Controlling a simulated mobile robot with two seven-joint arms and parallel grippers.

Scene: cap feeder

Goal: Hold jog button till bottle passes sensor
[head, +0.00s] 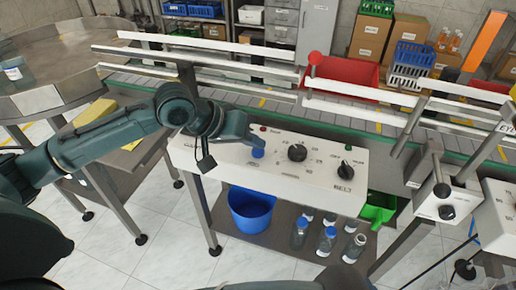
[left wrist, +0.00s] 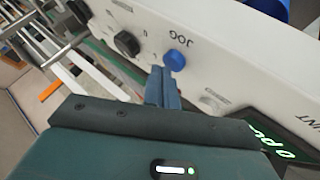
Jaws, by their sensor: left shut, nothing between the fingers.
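The blue jog button (head: 257,153) sits on the sloped white control panel (head: 320,172). In the left wrist view the jog button (left wrist: 174,60) stands beside the printed word JOG. My left gripper (head: 254,141) is shut and empty, its fingertips right at the button. In the left wrist view the closed fingers (left wrist: 162,84) end close beside the button; I cannot tell whether they touch it. The conveyor (head: 250,98) runs behind the panel, and no bottle shows on its visible part. I cannot clearly pick out the sensor. My right gripper is not in view.
A black knob (head: 297,152) and another knob (head: 345,169) are on the panel. Several bottles (head: 326,240) and a blue bucket (head: 251,208) stand on the shelf below. A round steel table (head: 60,62) with a jar (head: 13,70) is at left. Rails (head: 215,75) line the conveyor.

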